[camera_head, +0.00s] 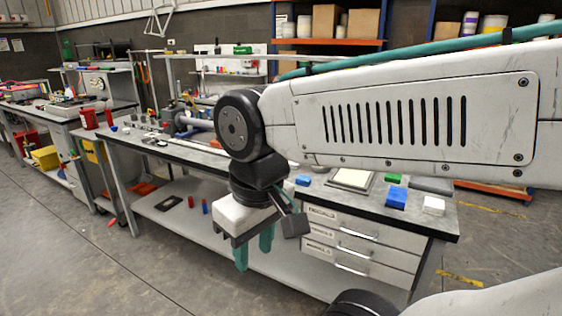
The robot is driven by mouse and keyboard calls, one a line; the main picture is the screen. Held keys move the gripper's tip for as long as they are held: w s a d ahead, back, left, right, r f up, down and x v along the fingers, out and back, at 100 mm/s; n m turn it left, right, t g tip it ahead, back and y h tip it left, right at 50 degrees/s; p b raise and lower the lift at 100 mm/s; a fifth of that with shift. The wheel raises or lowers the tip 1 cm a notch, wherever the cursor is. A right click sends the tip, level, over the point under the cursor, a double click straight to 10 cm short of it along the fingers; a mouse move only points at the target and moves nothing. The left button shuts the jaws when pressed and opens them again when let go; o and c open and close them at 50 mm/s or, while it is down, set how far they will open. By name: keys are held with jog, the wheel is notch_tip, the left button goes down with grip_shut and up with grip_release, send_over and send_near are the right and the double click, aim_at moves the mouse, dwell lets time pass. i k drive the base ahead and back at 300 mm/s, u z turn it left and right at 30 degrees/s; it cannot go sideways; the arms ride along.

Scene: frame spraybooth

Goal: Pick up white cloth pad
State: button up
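A small white block-like pad (433,205) lies at the right end of the grey workbench top, beside a blue block. It looks like the white cloth pad, but its material is too small to tell. A flat cream-white square (352,178) in a darker surround lies farther back on the same bench. My gripper (254,258) has teal fingers pointing down, spread apart with nothing seen between them. It hangs in front of the bench's front edge, left of the drawers and well left of both white things.
The blue block (396,198), a green block (393,178) and a light-blue item (303,181) lie on the bench (445,226). White drawers (365,245) are under its right end. Tools crowd the bench's left part. The floor in front is clear.

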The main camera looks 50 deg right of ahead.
aim_at(293, 166)
jog(key=i, duration=2.25)
jog(key=z, duration=1.55)
